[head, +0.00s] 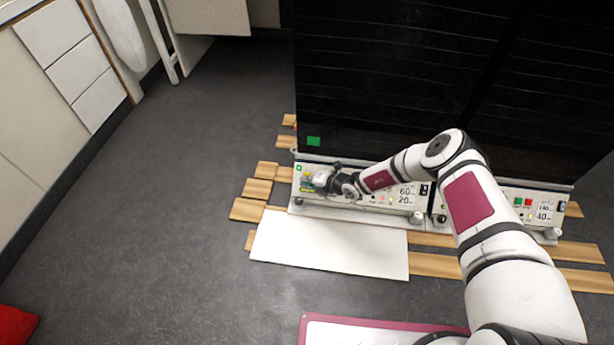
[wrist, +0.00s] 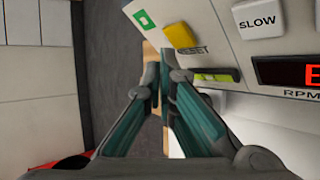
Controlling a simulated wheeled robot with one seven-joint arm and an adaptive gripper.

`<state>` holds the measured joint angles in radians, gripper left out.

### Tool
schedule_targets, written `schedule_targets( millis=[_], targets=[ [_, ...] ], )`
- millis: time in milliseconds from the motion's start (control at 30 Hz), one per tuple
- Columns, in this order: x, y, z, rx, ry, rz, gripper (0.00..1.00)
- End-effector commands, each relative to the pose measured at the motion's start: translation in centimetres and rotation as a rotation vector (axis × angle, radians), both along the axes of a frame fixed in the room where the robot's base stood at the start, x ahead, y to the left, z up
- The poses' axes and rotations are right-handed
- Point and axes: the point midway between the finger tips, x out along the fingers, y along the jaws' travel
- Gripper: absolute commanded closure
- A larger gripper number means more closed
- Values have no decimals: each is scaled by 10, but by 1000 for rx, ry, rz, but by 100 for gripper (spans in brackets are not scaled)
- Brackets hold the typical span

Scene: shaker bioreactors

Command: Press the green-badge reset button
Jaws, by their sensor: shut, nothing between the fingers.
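The green badge (wrist: 145,19) sits at the corner of the near control panel in the wrist view; it shows small in the head view (head: 299,167). Beside it is the yellow reset button (wrist: 182,36), with the word RESET partly hidden under it. My gripper (wrist: 160,58) is shut and empty. Its fingertips appear just below and left of the yellow button; I cannot tell whether they touch it. In the head view my gripper (head: 320,180) is at the left end of the panel and hides part of it.
A SLOW button (wrist: 258,18) and a red-lit RPM display (wrist: 290,71) lie right of the reset button. A dark cabinet (head: 390,80) rises above the panel. A second panel (head: 530,205) stands right. Wooden slats (head: 247,210) and a white board (head: 330,245) lie in front.

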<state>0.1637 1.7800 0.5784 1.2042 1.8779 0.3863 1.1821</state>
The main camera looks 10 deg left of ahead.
Motion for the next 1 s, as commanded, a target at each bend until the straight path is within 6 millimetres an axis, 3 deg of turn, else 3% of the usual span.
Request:
schedule_targets(
  millis=[1000],
  targets=[
    [8, 0, -6, 0, 0, 0, 100]
  ],
)
